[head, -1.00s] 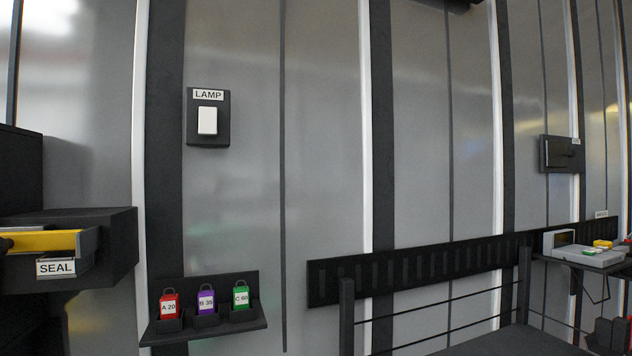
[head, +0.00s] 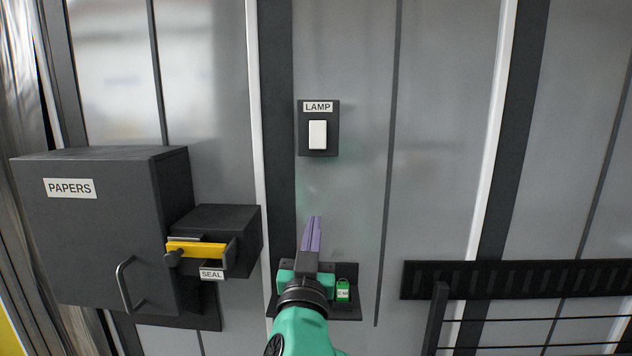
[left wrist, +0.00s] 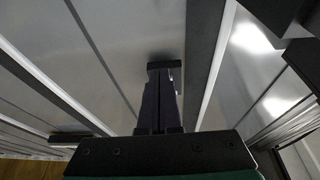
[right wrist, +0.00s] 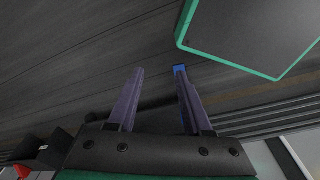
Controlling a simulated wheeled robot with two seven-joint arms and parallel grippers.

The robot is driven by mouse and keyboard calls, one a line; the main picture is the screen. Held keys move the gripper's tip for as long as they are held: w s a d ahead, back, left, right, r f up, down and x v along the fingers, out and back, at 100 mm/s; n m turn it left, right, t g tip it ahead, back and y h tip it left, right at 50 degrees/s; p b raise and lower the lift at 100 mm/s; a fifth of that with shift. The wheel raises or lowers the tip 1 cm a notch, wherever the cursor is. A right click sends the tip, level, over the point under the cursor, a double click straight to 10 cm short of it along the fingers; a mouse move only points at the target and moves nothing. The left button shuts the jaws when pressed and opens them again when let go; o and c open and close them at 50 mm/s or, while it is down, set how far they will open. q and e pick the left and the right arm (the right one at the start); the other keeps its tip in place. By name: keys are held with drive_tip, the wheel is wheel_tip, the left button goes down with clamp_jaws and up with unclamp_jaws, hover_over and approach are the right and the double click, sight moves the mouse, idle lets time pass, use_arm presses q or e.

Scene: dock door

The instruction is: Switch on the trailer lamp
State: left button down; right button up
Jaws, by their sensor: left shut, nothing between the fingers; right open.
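The lamp switch is a white rocker (head: 317,135) on a dark plate (head: 319,151) labelled LAMP, fixed to the grey wall in the head view. My left gripper (head: 315,222) points up toward the plate from below, its purple fingers together and empty. It appears apart from the switch. In the left wrist view the closed fingers (left wrist: 160,90) reach toward a dark plate (left wrist: 164,64) on the wall; the white rocker is hidden there. My right gripper (right wrist: 158,72) is open and empty in the right wrist view, and is not in the head view.
A PAPERS box (head: 95,235) and a SEAL box (head: 235,222) with a yellow bar (head: 197,249) stand out from the wall at left. A slotted dark rail (head: 520,275) runs at right.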

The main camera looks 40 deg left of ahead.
sight(316, 136)
use_arm(q)
wheel_tip(316, 136, up, 7)
drive_tip(key=s+d+t+y, duration=0.1)
drive_tip(key=s+t+y, duration=0.1)
drive_tip(key=shift+s+d+r+n, duration=0.2)
drive_tip(key=shift+s+d+n, duration=0.1)
drive_tip(key=shift+d+n, duration=0.1)
use_arm(e)
drive_tip(key=s+d+f, duration=0.1)
drive_tip(key=s+f, duration=0.1)
drive_tip(key=s, duration=0.4)
drive_tip(key=shift+s+f, duration=0.25)
drive_tip(key=shift+f, duration=0.15)
use_arm(q)
drive_tip(key=shift+r, duration=0.1)
use_arm(e)
drive_tip(key=shift+d+r, duration=0.1)
